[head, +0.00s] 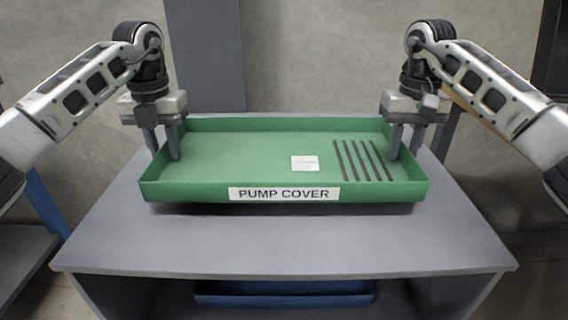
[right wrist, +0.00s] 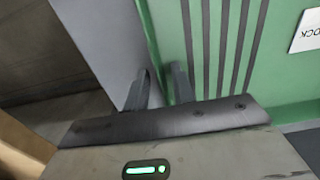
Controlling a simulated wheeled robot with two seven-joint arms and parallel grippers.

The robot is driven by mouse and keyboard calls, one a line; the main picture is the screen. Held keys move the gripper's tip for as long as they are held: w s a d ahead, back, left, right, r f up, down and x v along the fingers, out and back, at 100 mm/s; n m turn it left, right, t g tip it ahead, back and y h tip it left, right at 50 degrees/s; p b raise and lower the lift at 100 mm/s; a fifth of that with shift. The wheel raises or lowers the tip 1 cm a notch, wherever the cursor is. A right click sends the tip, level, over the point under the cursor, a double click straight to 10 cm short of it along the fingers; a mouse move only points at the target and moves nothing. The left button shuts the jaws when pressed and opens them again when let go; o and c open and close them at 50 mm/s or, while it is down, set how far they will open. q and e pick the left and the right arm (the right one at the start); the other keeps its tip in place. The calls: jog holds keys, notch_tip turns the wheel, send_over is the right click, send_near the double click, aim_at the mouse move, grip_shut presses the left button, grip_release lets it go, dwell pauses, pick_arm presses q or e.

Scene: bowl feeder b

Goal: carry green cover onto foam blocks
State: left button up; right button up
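The green cover (head: 250,143) is a wide, shallow tray shape with low walls and a "PUMP COVER" label on its front. It is level over the grey bench, with a dark shadow under its front edge; I cannot tell if it touches the bench. My left gripper (head: 162,146) has one finger on each side of the cover's left wall. My right gripper (head: 406,143) straddles the right wall the same way. The right wrist view shows its fingers (right wrist: 160,85) close around the green wall (right wrist: 156,40). I see no foam blocks.
The grey bench top (head: 290,245) is clear in front of the cover. A blue tray (head: 284,293) sits on the shelf below. A grey post (head: 205,55) and a wall stand behind. A white label (head: 305,163) and dark slots mark the cover's floor.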

jog(key=shift+r, duration=0.1)
pick_arm(q)
notch_tip(320, 180, up, 12)
pick_arm(e)
notch_tip(320, 180, up, 12)
dwell(0.6)
